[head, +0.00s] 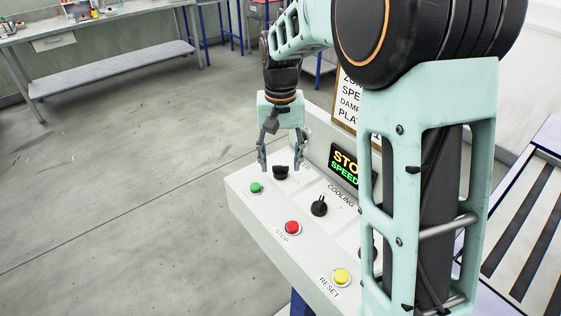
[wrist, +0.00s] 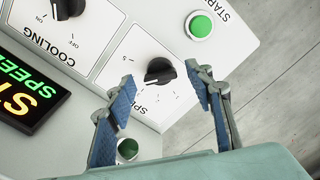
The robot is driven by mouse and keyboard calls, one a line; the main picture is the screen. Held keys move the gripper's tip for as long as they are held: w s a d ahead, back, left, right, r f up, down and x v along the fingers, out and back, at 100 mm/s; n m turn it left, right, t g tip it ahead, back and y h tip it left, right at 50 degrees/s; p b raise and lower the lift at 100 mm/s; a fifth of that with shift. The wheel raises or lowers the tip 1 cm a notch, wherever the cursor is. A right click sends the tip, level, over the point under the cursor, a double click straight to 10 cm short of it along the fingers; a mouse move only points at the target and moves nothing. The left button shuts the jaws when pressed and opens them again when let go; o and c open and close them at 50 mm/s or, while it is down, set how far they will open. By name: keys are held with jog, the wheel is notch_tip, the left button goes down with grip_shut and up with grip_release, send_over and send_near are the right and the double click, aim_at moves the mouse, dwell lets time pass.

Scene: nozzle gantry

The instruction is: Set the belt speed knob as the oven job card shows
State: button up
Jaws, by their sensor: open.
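The belt speed knob (head: 281,172) is black and sits on the white sloping panel. In the wrist view the knob (wrist: 158,70) stands on a square dial plate whose label begins "SP", the rest covered by a finger. My gripper (head: 280,166) is open over this knob, with one finger on each side. In the wrist view the fingertips (wrist: 160,74) are apart, with a gap to the knob. A framed card (head: 347,105) behind the panel shows "SPE", "DAMP" and "PLA"; my arm hides the rest, so its values cannot be read.
A black cooling knob (head: 319,206), green start button (head: 255,187), red stop button (head: 292,227) and yellow reset button (head: 341,276) share the panel. A lit display (head: 347,167) shows "STO" and "SPEED", partly hidden. A roller conveyor (head: 520,230) is at right.

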aim_at(281, 167)
notch_tip(281, 167, up, 11)
jog(key=shift+r, duration=0.2)
jog(key=shift+s+f, duration=0.1)
